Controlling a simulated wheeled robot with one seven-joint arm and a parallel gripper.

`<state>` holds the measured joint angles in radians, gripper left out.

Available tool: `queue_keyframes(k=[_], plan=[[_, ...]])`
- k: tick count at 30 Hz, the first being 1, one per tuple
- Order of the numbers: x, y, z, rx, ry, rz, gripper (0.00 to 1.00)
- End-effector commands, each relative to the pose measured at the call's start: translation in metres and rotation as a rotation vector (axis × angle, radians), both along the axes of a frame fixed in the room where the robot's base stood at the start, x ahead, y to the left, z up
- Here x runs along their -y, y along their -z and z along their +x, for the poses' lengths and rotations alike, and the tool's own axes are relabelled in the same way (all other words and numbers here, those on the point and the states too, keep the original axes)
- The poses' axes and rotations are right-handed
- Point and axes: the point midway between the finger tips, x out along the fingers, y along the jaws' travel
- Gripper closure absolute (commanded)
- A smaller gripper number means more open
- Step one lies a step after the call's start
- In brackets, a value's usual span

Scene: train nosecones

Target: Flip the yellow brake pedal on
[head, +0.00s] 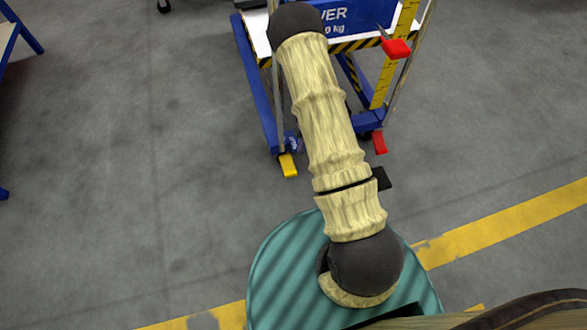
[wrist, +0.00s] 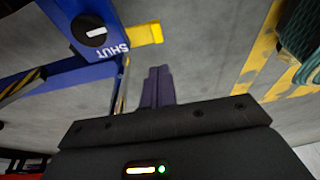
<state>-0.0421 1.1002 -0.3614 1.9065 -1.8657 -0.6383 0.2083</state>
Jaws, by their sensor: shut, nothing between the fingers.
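The yellow brake pedal (head: 288,165) sticks out from the foot of a blue cart's near left leg, just above the floor. In the wrist view the yellow pedal (wrist: 145,33) shows at the upper middle, beside a blue wheel housing (wrist: 92,28) marked SHUT. My gripper (wrist: 158,74) is shut and empty. Its dark purple fingers point up the picture, a little below and right of the pedal, with a gap in the picture between them. In the head view my arm hides most or all of the gripper.
The blue cart frame (head: 262,95) has a red pedal (head: 380,142) on its near right leg and another red part (head: 396,48) higher up. Yellow floor lines (head: 510,215) cross the grey floor.

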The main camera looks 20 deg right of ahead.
Motion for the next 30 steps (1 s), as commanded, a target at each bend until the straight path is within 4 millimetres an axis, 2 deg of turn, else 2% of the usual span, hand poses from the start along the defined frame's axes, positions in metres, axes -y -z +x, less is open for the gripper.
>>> queue_keyframes(k=[7,11,30], plan=[[0.0,0.0,0.001,0.003,0.002,-0.001,1.0],[-0.002,0.008,0.0,0.003,0.002,0.0,1.0],[-0.028,0.099,0.001,0.004,0.004,-0.001,1.0]])
